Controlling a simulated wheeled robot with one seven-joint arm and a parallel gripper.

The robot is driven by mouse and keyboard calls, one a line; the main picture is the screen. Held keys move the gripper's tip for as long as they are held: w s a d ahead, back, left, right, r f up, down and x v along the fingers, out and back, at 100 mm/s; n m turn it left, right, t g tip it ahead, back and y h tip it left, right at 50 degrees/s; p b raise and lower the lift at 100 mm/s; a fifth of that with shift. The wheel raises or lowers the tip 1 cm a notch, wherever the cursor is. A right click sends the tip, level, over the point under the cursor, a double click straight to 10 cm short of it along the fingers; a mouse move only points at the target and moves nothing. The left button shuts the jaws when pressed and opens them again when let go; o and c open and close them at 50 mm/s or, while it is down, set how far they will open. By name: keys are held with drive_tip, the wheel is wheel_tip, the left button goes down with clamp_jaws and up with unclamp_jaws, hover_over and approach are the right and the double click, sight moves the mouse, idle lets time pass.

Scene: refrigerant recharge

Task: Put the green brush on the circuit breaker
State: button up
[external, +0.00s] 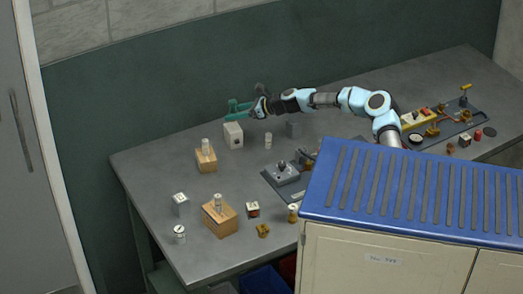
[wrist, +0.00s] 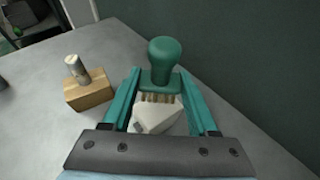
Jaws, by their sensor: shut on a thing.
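The green brush (wrist: 165,58) has a round knob and tan bristles that point down. It sits upright between the two teal fingers of my gripper (wrist: 159,78), which is shut on it. The external view shows the brush (external: 234,104) small at the arm's end, over the back left of the table. A white box with a dark spot, which looks like the circuit breaker (external: 233,135), stands just below it. In the wrist view this box (wrist: 157,116) shows beneath the bristles, partly hidden by the brush. I cannot tell whether the bristles touch it.
A wooden block with a metal cylinder (external: 206,158) stands left of the white box, and it shows in the wrist view (wrist: 88,94). A small cylinder (external: 268,140) and a grey box (external: 293,129) stand to the right. The dark green wall (external: 150,95) is close behind.

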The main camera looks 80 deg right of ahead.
sight(236, 128)
drive_tip(key=shift+f+p, duration=0.35)
drive_tip(key=shift+f, duration=1.55)
drive_tip(key=shift+f, duration=0.2)
drive_tip(key=o, duration=1.4)
drive_tip(key=shift+r, duration=0.1)
drive_tip(key=shift+r, duration=0.2)
drive_tip(key=shift+s, duration=0.4)
drive_tip(key=b+v, duration=0.3)
drive_tip(key=v, duration=0.8)
drive_tip(key=shift+r, duration=0.2)
